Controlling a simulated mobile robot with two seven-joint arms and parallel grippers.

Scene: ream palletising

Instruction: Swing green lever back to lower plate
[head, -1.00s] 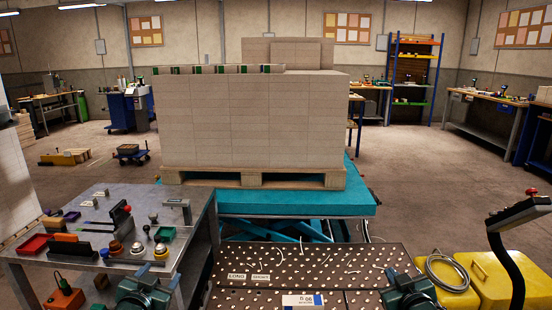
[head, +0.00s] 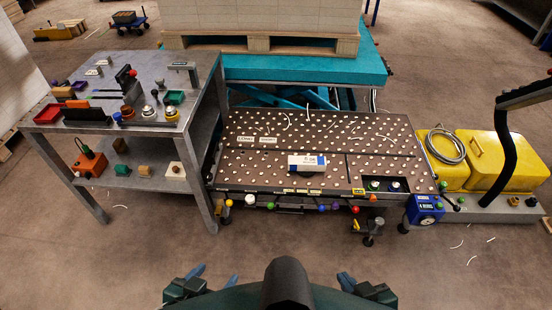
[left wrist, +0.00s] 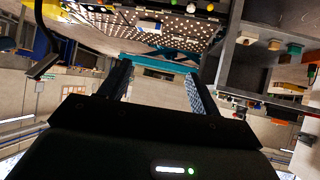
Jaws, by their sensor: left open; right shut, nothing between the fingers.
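Below the front edge of the perforated plate (head: 300,140) hangs a row of coloured knobs. One green knob (head: 270,206) is left of centre; more green knobs (head: 443,186) sit at the right end by a blue gauge box (head: 425,210). I cannot tell which is the green lever. My left gripper (head: 214,276) is open and empty, low in the head view, well apart from the knobs. Its open fingers also show in the left wrist view (left wrist: 157,80). My right gripper (head: 347,281) is shut and empty, also apart from the knobs.
A wrapped ream (head: 307,163) lies on the perforated plate. A grey bench (head: 140,65) with tools stands at the left, yellow cases (head: 508,160) at the right. Behind is a teal lift table (head: 290,68) bearing a loaded pallet (head: 260,43).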

